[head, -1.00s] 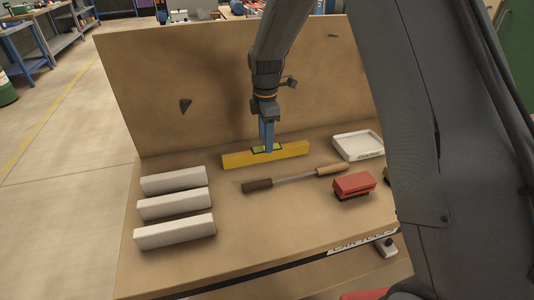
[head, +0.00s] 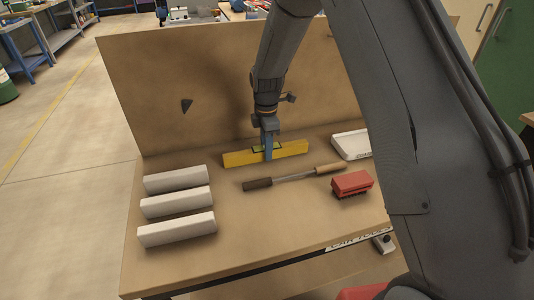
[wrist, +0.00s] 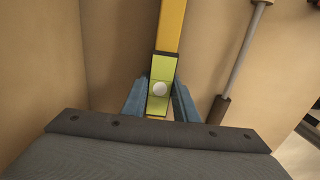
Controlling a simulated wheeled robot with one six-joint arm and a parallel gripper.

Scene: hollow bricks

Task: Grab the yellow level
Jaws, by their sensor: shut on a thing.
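The yellow level (head: 236,158) is a long bar lying near the back of the wooden table, in front of the upright board. Its middle has a green section, seen in the wrist view (wrist: 161,80) with a round white spot on it. My gripper (head: 268,154) reaches down onto the middle of the level. In the wrist view its two blue fingers (wrist: 158,100) stand on either side of the green section, shut on it. The level's underside is hidden, so I cannot tell whether it is off the table.
Three white bricks (head: 177,203) lie in a row at the left. The upright board (head: 215,85) stands close behind. The front middle of the table is clear.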

